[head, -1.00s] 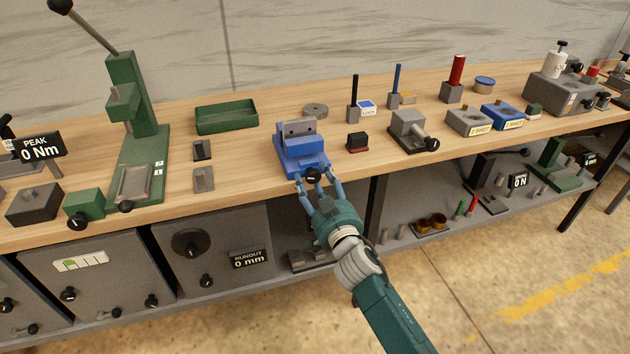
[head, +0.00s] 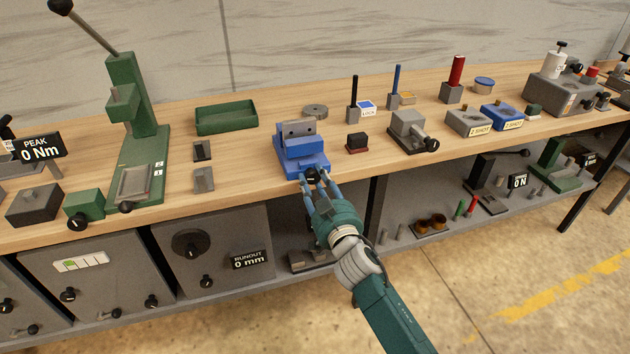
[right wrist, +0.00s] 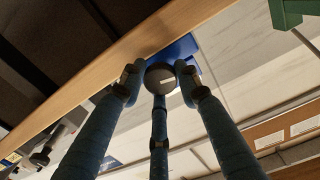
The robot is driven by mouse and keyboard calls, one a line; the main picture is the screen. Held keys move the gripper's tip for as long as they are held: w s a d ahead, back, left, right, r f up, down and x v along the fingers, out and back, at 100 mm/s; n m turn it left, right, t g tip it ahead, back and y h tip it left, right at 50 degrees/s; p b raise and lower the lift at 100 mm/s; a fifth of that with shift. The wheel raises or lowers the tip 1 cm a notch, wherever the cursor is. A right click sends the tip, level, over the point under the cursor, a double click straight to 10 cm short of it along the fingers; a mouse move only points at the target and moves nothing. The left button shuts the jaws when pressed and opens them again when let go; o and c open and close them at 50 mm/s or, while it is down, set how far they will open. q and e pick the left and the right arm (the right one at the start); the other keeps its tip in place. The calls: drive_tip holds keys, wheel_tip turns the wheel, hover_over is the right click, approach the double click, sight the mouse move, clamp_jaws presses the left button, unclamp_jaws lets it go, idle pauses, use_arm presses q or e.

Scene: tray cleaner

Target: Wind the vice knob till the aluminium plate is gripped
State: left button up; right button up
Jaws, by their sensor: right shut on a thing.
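The blue vice (head: 300,163) stands at the front edge of the wooden bench in the head view. A grey piece (head: 298,128) with dark holes stands upright at its back; I cannot tell whether this is the aluminium plate or part of the vice. The black vice knob (head: 311,177) faces the front. My right gripper (head: 314,181) is shut on the knob, its fingers around it. In the right wrist view the round knob (right wrist: 161,77) sits between three fingers, with a little blue vice body (right wrist: 180,47) behind. My left gripper is not in view.
A small dark red-based block (head: 357,142) and a grey clamp (head: 413,130) stand right of the vice. Grey blocks (head: 203,180) and a green tray (head: 226,118) are to its left. The bench front edge (head: 240,196) runs just below the knob.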

drive_tip(key=n, duration=0.5)
drive_tip(key=shift+f, duration=0.25)
drive_tip(key=n, duration=0.4)
drive_tip(key=shift+d+n, duration=0.1)
drive_tip(key=shift+n, duration=0.2)
drive_tip(key=n, duration=0.4)
drive_tip(key=shift+n, duration=0.3)
drive_tip(key=n+p, duration=0.1)
drive_tip(key=n, duration=0.3)
drive_tip(key=shift+n, duration=0.3)
drive_tip(key=n, duration=0.4)
drive_tip(key=shift+p, duration=0.35)
drive_tip(key=n, duration=0.4)
drive_tip(key=shift+r+p, duration=0.15)
drive_tip(key=shift+p, duration=0.25)
drive_tip(key=n+p, duration=0.1)
drive_tip(key=n, duration=0.4)
drive_tip(key=shift+r+p, duration=0.1)
drive_tip(key=shift+p, duration=0.2)
drive_tip(key=shift+n+p, duration=0.5)
drive_tip(key=shift+n, duration=1.2)
drive_tip(key=shift+r, duration=0.15)
